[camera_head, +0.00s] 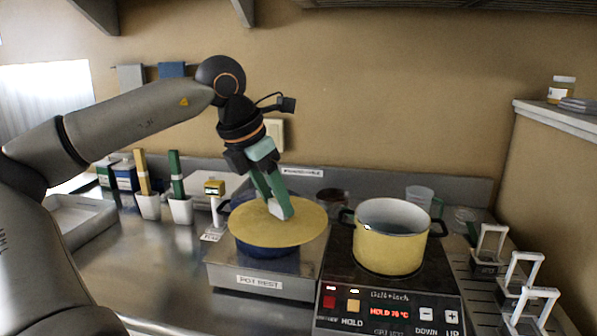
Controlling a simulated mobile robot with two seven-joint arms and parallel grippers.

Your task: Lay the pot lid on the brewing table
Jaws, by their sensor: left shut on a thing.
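The yellow round pot lid (262,228) is over a dark blue pot (268,249) on the steel stand labelled POT REST (232,280). I cannot tell whether the lid touches the pot's rim. My left gripper (279,212) reaches down from above and is shut on the lid at its middle; the fingers hide the grip point. The steel table (150,275) carries all of this. A yellow pot (383,248) without a lid stands on the black hot plate to the right. My right gripper is not in view.
The hot plate's panel (388,312) reads HOLD 76 °C. White cups with upright strips (180,210) and a small post with a yellow top (214,188) stand left of the pot rest. White frames (522,270) stand at the right. Bare table lies at the front left.

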